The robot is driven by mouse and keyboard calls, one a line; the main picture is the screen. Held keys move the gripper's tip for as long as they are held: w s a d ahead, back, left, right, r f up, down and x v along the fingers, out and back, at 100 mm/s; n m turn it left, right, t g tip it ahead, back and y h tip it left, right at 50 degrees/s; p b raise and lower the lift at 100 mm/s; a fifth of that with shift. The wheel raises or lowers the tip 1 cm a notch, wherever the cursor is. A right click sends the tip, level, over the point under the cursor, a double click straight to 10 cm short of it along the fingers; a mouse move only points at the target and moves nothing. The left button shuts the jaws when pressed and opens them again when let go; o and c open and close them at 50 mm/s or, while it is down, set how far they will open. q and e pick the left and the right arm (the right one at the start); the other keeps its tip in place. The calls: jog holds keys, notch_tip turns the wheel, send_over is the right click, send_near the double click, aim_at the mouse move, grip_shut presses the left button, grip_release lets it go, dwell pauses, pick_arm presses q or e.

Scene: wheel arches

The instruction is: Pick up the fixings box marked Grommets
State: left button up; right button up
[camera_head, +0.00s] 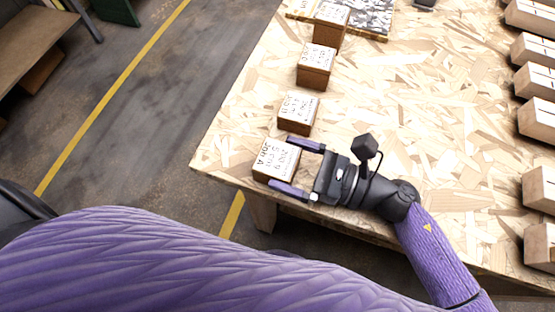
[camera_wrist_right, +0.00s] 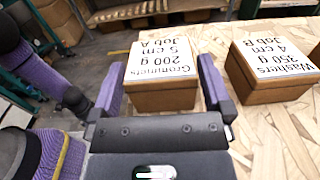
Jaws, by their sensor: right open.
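The fixings box marked Grommets (camera_head: 276,160) is a small brown box with a white label on top, standing upright near the left front corner of the table. In the right wrist view, the label on the Grommets box (camera_wrist_right: 162,70) reads Grommets, 200 g, 5 cm, Job A. My right gripper (camera_head: 281,161) is open, with one purple finger along each side of the box. In the wrist view, the open right gripper (camera_wrist_right: 160,64) has narrow gaps between its fingers and the box. Whether a finger touches it is unclear. My left gripper is not in view.
A box marked Washers (camera_wrist_right: 273,70) stands close beside the right finger. In the head view, that neighbouring box (camera_head: 298,113) begins a row running back along the left edge of the table (camera_head: 420,120). Several boxes line the right side. The table's middle is clear.

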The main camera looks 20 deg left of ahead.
aim_at(272, 157)
jog(key=a, duration=0.3)
jog(key=shift+a, duration=0.25)
jog(key=c, duration=1)
jog(key=shift+r, duration=0.2)
jog(key=shift+c, duration=0.5)
